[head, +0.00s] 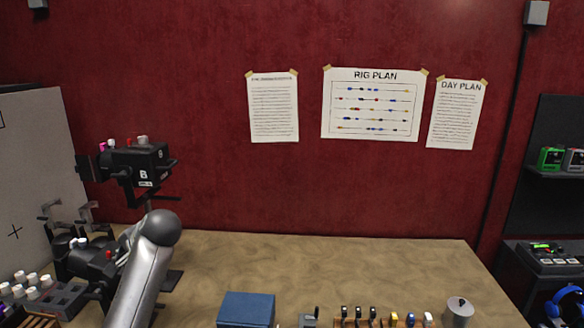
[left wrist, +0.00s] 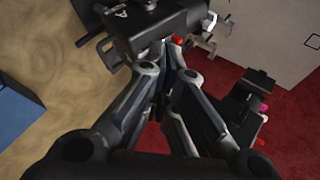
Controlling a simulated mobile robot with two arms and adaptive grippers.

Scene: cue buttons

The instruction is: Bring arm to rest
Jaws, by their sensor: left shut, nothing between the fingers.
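My left gripper (left wrist: 165,58) is shut and empty in the left wrist view. Its fingertips are close to a red button (left wrist: 178,40) beside a black unit marked A (left wrist: 150,18); I cannot tell whether they touch. My left arm (head: 147,262) rises from the lower left in the head view, over the bench, and the gripper cannot be made out there. The unit A (head: 85,260) is partly hidden by the arm. A second black unit marked B (head: 140,160), with small coloured buttons on top, stands behind. My right gripper is in neither view.
The wooden bench (head: 350,260) is clear in its middle and back. A blue box (head: 246,310) and a silver canister (head: 458,312) stand at its front. A grey panel (head: 35,160) borders the left. A dark shelf (head: 555,176) is at right.

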